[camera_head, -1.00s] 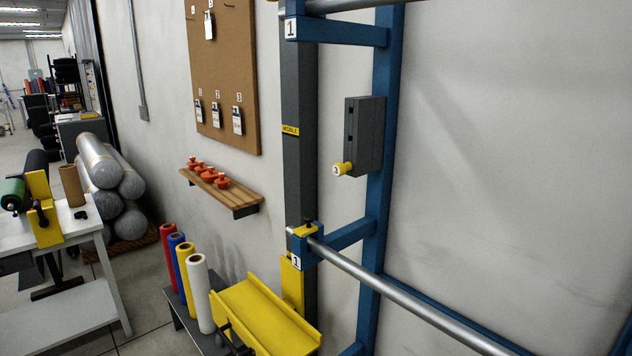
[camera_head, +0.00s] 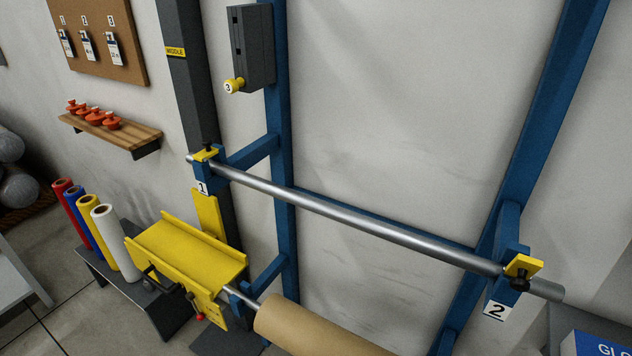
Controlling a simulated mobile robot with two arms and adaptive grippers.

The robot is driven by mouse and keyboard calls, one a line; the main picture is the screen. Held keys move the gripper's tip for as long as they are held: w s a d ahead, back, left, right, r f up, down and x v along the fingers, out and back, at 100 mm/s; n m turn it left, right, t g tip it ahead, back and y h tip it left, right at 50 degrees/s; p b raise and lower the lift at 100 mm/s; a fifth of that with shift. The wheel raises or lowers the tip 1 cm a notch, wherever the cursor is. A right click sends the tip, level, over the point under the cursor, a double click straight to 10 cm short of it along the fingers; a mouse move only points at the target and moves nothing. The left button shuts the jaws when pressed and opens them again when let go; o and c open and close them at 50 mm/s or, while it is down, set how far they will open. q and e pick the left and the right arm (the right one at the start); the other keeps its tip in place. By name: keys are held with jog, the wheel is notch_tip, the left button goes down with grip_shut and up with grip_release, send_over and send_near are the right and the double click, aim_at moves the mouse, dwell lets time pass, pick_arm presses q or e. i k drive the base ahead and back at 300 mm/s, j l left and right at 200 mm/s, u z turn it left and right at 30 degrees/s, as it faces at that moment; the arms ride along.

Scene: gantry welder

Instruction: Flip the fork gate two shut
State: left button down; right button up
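Fork gate two is a yellow plate with a dark knob (camera_head: 523,267) at the fork on the right blue upright, above the label 2 (camera_head: 497,310). It sits tilted by the steel bar; I cannot tell for sure whether it is open or shut. The steel bar (camera_head: 360,223) runs from fork one to fork two and sticks out past fork two. A second yellow gate with a dark knob (camera_head: 205,154) is at fork one, above the label 1 (camera_head: 203,188). Neither of my grippers is in view.
A yellow cradle (camera_head: 185,255) stands below fork one. A brown roll (camera_head: 315,330) lies on a lower bar at bottom centre. Coloured rolls (camera_head: 118,241) stand at left, under a shelf (camera_head: 110,132) with orange knobs. A blue box (camera_head: 598,343) is at bottom right.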

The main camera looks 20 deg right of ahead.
aim_at(523, 267)
jog(key=l+z, duration=0.2)
jog(key=z, duration=0.15)
jog(key=k+l+z, duration=0.1)
jog(key=z, duration=0.3)
jog(key=l+z, duration=0.35)
